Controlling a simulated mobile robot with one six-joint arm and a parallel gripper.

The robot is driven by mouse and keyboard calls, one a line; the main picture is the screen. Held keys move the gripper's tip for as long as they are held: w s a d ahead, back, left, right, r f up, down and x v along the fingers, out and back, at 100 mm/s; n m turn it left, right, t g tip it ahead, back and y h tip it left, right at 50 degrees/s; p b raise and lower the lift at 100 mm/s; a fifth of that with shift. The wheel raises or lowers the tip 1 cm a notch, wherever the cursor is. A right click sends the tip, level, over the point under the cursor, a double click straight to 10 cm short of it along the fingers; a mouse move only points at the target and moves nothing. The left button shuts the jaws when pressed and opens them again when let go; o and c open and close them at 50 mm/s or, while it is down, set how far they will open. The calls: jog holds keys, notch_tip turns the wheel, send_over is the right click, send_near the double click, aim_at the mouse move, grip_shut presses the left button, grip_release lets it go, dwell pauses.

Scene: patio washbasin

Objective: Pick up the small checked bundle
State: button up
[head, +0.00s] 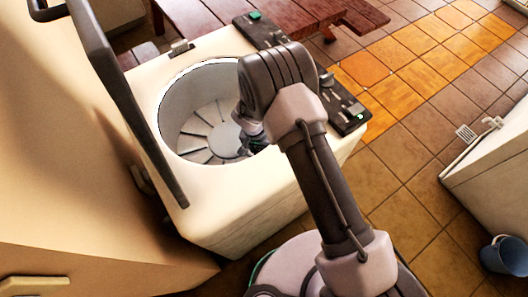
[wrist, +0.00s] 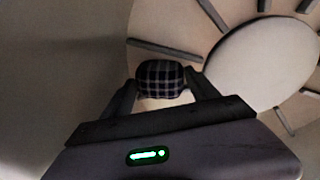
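The small checked bundle (wrist: 161,78), dark with pale lines, lies low in the drum of the washer in the wrist view. My gripper (wrist: 162,86) is open, with one finger on each side of the bundle's near part. The bundle is at the fingertips; I cannot tell whether either finger touches it. In the head view my gripper (head: 250,143) reaches down inside the drum (head: 197,95) at its right side, and my arm hides much of it. The bundle cannot be made out clearly there.
The cream top-loading washer (head: 240,205) has its lid (head: 128,100) raised on the left and a dark control panel (head: 345,108) on the right. The drum's ribbed floor and round hub (wrist: 262,65) lie beside the bundle. A blue bucket (head: 505,255) stands at lower right.

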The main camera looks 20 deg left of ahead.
jog(key=c, duration=1.2)
